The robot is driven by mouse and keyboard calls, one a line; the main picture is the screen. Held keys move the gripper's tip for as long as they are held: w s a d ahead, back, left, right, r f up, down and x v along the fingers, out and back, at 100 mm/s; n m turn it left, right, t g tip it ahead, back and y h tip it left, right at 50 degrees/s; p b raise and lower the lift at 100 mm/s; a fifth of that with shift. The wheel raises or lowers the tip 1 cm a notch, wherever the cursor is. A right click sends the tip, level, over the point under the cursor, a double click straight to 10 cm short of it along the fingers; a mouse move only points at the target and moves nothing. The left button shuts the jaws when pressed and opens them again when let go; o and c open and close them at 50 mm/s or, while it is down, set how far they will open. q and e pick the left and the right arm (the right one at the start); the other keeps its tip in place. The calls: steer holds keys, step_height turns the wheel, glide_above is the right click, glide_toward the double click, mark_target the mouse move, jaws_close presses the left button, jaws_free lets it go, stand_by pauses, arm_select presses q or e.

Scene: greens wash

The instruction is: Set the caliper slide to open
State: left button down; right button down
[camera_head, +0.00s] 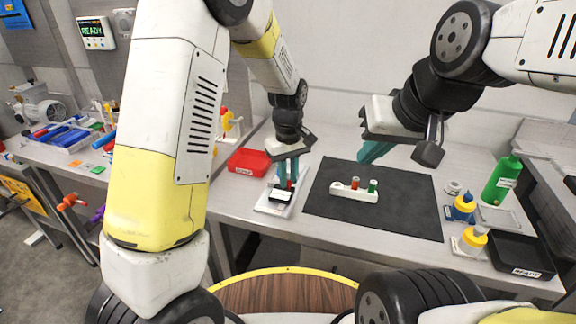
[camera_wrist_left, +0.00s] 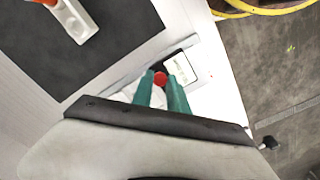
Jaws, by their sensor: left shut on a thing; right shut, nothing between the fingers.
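The caliper (camera_head: 279,196) lies on a white plate on the bench, left of the dark mat. In the left wrist view its slide shows as a black-framed pale display (camera_wrist_left: 180,68), and its grey beam runs on past my fingers. My left gripper (camera_head: 288,183) points down over the caliper, its green fingers shut on a small red knob (camera_wrist_left: 160,78) beside the display. The fingers and wrist hide part of the beam and the jaws. My right gripper (camera_head: 372,153) is shut and empty, held above the far part of the mat.
A white block with red and green pegs (camera_head: 347,193) lies on the dark mat (camera_head: 410,212). A red tray (camera_head: 248,162) stands left of the caliper. A green bottle (camera_head: 501,180), yellow-topped bottles (camera_head: 472,240) and a black tray (camera_head: 515,253) stand at the right.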

arm_select(q)
steer(key=c, duration=1.3)
jaws_free()
steer(key=shift+s+a, duration=0.1)
steer(key=shift+s, duration=0.15)
step_height(320, 180, up, 7)
steer(key=shift+f, duration=0.1)
steer(key=shift+r, duration=0.5)
